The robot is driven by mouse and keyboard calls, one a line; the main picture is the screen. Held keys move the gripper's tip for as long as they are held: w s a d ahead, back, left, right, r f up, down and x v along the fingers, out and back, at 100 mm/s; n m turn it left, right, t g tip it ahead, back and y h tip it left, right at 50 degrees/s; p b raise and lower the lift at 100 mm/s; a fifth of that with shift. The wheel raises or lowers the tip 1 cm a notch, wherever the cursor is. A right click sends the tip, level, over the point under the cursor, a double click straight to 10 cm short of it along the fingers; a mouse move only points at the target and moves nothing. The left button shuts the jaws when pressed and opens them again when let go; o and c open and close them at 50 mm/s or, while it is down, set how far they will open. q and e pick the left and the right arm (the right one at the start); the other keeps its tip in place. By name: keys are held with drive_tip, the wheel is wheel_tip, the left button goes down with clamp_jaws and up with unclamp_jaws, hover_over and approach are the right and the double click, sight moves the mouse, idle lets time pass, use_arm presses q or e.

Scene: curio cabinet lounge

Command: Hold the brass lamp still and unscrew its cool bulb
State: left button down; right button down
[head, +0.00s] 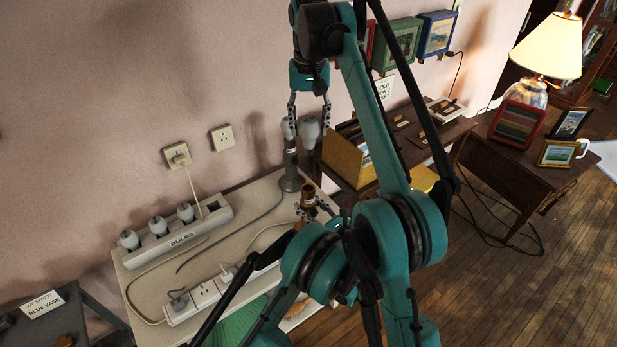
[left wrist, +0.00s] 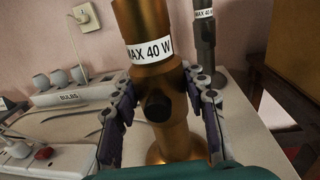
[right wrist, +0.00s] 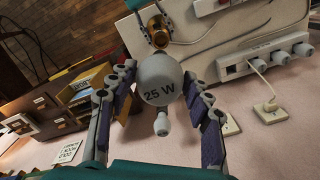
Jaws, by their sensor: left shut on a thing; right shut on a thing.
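The brass lamp (head: 309,190) stands upright on the pale table, its top open with no bulb in it. My left gripper (head: 312,211) is shut around its stem, under the "MAX 40 W" label; the left wrist view shows the brass body (left wrist: 165,75) between the fingers. My right gripper (head: 308,110) is shut on a white bulb (head: 309,131), held above the brass lamp and apart from it. In the right wrist view the bulb (right wrist: 161,80) reads "25 W", and the lamp's brass top (right wrist: 158,28) is beyond it.
A grey lamp (head: 291,179) with a bulb stands close behind the brass lamp. A rack labelled "BULBS" (head: 180,239) holds several bulbs at the table's back left. A power strip (head: 206,296) and cables lie in front. A yellow box (head: 345,160) stands to the right.

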use_arm(q)
drive_tip(key=shift+s+d, duration=0.2)
use_arm(e)
drive_tip(key=shift+w+a+f, duration=0.1)
drive_tip(key=shift+w+f, duration=0.05)
drive_tip(key=shift+f, duration=0.05)
use_arm(q)
drive_tip(key=c, duration=0.8)
unclamp_jaws()
drive_tip(key=shift+o, duration=0.2)
